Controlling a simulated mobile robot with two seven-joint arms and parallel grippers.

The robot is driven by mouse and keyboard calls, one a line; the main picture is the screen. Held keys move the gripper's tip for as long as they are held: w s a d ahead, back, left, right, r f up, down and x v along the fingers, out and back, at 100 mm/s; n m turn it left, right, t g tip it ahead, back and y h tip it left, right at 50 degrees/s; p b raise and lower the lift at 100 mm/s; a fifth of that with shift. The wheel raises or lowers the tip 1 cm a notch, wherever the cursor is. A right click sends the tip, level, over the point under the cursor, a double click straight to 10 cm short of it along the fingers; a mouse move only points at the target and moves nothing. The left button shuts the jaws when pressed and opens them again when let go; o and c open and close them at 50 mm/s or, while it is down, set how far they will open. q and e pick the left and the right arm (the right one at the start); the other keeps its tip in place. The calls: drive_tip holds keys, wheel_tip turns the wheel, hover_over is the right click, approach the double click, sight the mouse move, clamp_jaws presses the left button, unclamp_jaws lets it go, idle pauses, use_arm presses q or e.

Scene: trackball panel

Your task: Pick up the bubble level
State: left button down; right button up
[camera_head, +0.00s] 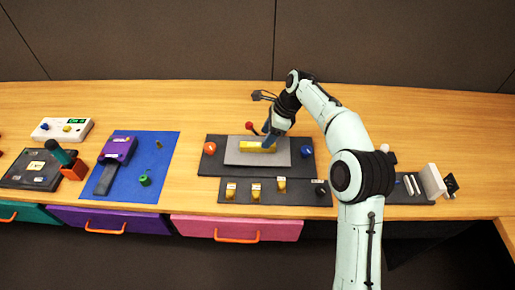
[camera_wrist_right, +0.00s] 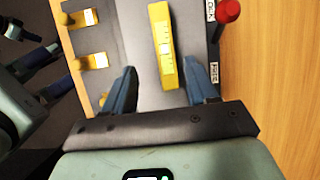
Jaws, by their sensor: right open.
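The bubble level is a yellow bar (camera_head: 258,147) lying on the light grey plate (camera_head: 238,158) of the dark panel in the head view. In the right wrist view the bubble level (camera_wrist_right: 162,42) points lengthwise towards my right gripper (camera_wrist_right: 164,80). That gripper is open, with its blue fingertips on either side of the level's near end and gaps on both sides. In the head view my right gripper (camera_head: 270,140) is at the right end of the level. Whether the fingers are down at the level's height is hard to tell. My left gripper is not in view.
A red-knobbed lever (camera_wrist_right: 228,11) stands beside the plate. An orange ball (camera_head: 210,148) and a blue knob (camera_head: 307,151) flank it. Several yellow switches (camera_head: 255,191) line the panel's front. A blue mat (camera_head: 128,186) with a purple device lies left. Bare wood lies behind the panel.

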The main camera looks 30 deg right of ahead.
sight(259, 144)
drive_tip(key=shift+w+b+x, duration=0.2)
drive_tip(key=shift+x, duration=1.3)
drive_tip(key=shift+w+b+x, duration=0.2)
drive_tip(key=shift+w+x, duration=0.05)
drive_tip(key=shift+x, duration=1.25)
drive_tip(key=shift+r, duration=0.1)
clamp_jaws()
